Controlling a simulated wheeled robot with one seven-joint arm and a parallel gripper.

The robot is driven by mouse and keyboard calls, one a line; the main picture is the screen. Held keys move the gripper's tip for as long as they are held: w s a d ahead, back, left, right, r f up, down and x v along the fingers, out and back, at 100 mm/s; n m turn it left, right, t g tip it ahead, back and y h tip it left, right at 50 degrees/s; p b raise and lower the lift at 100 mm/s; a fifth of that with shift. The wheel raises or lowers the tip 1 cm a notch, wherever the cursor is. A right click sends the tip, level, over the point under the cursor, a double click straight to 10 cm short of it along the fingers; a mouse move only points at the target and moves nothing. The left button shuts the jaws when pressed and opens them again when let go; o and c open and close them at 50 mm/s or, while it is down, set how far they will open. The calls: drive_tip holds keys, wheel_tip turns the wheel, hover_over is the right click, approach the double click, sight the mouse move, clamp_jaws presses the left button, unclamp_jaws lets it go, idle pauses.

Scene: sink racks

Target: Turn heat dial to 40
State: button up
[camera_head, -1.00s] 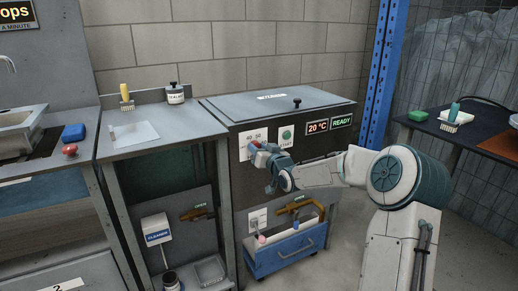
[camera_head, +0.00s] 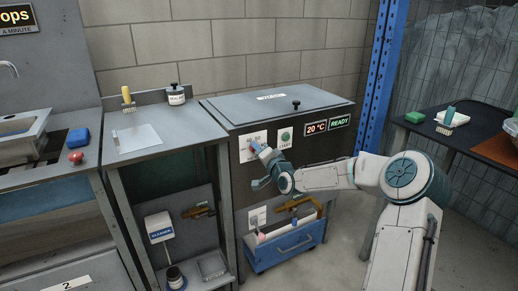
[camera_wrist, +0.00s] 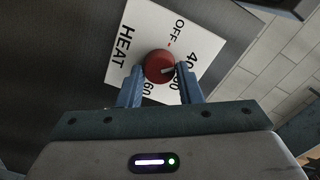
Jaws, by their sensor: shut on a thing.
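The red heat dial (camera_wrist: 159,66) sits on a white plate (camera_wrist: 205,45) printed HEAT, OFF, 40, 50 and 60, with the 50 partly covered by a finger. My gripper (camera_wrist: 160,80) has its two blue fingers on either side of the dial, shut on it. The dial's white pointer faces right in the wrist view, towards the 40 and 50 side. In the head view my gripper (camera_head: 262,150) is at the plate (camera_head: 247,151) on the grey machine's front, and the dial is hidden.
A green START button (camera_head: 285,137) is right of the dial plate. The display (camera_head: 317,127) reads 20 °C beside READY. The machine's lid (camera_head: 280,103) is closed.

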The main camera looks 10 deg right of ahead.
drive_tip(key=shift+f+m, duration=0.1)
drive_tip(key=shift+m, duration=0.9)
drive_tip(key=shift+p, duration=0.3)
drive_tip(key=o, duration=1)
drive_tip(key=shift+a, duration=0.1)
drive_tip(key=shift+s, duration=0.1)
drive_tip(key=p+v, duration=0.2)
drive_tip(key=v, duration=1.1)
drive_tip(key=shift+s, duration=0.3)
